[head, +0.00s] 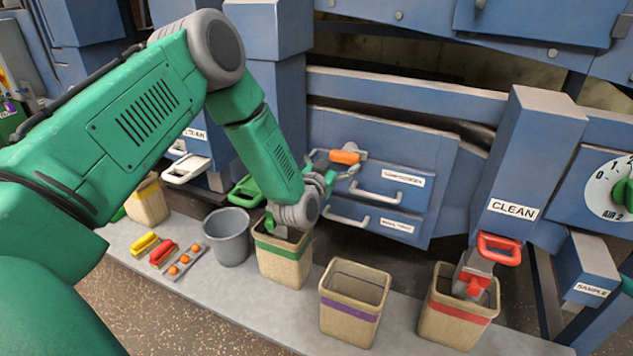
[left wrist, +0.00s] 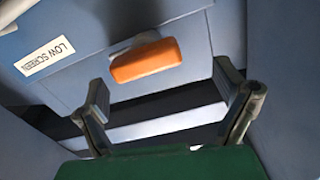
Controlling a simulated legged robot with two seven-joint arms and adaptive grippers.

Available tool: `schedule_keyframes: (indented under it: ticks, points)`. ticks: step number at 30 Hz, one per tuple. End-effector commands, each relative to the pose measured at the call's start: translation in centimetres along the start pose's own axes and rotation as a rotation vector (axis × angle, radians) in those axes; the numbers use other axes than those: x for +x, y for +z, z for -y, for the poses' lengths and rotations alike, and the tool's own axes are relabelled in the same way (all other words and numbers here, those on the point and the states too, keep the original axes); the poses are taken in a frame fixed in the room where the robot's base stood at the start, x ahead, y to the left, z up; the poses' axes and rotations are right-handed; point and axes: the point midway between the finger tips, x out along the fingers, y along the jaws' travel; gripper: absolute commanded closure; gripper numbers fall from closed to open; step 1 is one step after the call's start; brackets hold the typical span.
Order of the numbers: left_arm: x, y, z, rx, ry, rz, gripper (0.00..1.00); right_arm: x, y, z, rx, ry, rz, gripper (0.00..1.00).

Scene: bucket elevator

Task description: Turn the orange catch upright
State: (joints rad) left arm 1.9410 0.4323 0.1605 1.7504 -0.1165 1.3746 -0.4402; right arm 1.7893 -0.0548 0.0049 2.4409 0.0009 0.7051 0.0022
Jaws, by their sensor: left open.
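The orange catch (head: 345,157) is a short rounded bar at the upper left of a blue panel, lying close to horizontal. In the left wrist view the catch (left wrist: 146,60) lies slightly tilted, ahead of and above the gap between my fingers. My left gripper (head: 338,165) is open right at the catch in the head view. In the left wrist view its two fingers (left wrist: 158,92) are spread wide with nothing between them, apart from the catch. My right gripper is not in view.
The blue panel (head: 385,160) carries white handles (head: 377,197) and labels. Below stand a green-banded bin (head: 283,262), a purple-banded bin (head: 352,310), a red-banded bin (head: 455,320) and a grey bucket (head: 228,240). A blue CLEAN chute (head: 528,150) juts out at right.

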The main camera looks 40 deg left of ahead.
Motion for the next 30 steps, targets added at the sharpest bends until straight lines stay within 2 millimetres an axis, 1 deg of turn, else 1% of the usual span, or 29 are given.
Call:
schedule_keyframes:
  ticks: [5, 17, 30]
  points:
    - [-1.4, -0.3, -0.4, 0.002, 0.004, 0.002, 0.10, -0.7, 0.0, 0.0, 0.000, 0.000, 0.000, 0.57]
    - [-4.1, -0.1, -0.1, -0.001, 0.005, 0.001, 0.10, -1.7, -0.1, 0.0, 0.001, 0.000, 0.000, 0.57]
    - [-7.3, -0.2, -0.4, 0.001, 0.006, 0.002, 0.10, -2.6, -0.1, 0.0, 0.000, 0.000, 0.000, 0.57]
